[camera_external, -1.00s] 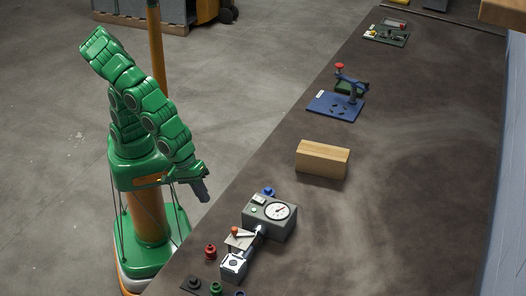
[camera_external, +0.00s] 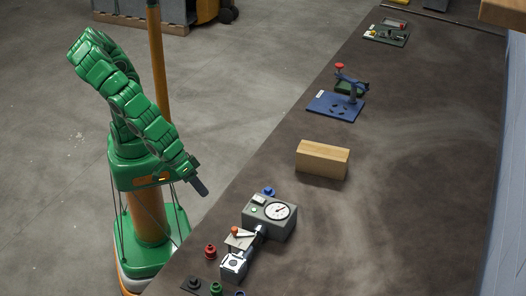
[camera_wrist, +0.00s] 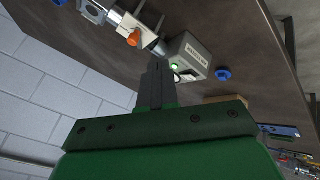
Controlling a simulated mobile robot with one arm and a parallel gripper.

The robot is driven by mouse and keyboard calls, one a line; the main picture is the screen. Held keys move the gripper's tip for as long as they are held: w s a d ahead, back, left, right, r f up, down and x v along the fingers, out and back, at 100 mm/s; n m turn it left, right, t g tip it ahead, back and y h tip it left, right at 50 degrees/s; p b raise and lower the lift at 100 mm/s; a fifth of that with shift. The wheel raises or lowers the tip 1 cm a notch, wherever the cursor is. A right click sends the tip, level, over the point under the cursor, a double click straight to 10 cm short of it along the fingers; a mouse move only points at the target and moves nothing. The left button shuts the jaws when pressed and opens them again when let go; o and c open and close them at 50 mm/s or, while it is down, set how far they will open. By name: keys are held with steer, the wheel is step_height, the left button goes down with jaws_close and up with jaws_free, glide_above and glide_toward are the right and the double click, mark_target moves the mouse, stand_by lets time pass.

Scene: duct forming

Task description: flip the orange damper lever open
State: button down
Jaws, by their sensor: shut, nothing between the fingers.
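The orange damper lever (camera_external: 235,231) has a round orange knob and sits on a small metal duct fitting (camera_external: 235,262) near the bench's front edge. In the wrist view the orange knob (camera_wrist: 134,39) shows above and left of my fingers. A grey gauge box (camera_external: 268,216) with a round white dial adjoins the fitting; it also shows in the wrist view (camera_wrist: 188,52). My gripper (camera_external: 203,190) is off the bench's left edge, apart from the lever. In the wrist view its fingers (camera_wrist: 157,75) are together and empty. Whether the lever is open cannot be told.
A wooden block (camera_external: 322,159) stands behind the gauge box. A blue plate with a red-knobbed clamp (camera_external: 335,106) lies farther back. Red (camera_external: 210,251), green (camera_external: 216,288) and blue (camera_external: 268,191) knobs sit around the fitting. The right side of the bench is clear.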

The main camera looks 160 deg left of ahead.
steer(key=w+a+f, duration=0.5)
steer(key=w+f, duration=0.2)
steer(key=f, duration=0.1)
steer(key=shift+w+a+f, duration=0.15)
steer(key=shift+w+a, duration=0.1)
steer(key=shift+a, duration=0.05)
stand_by(0.6)
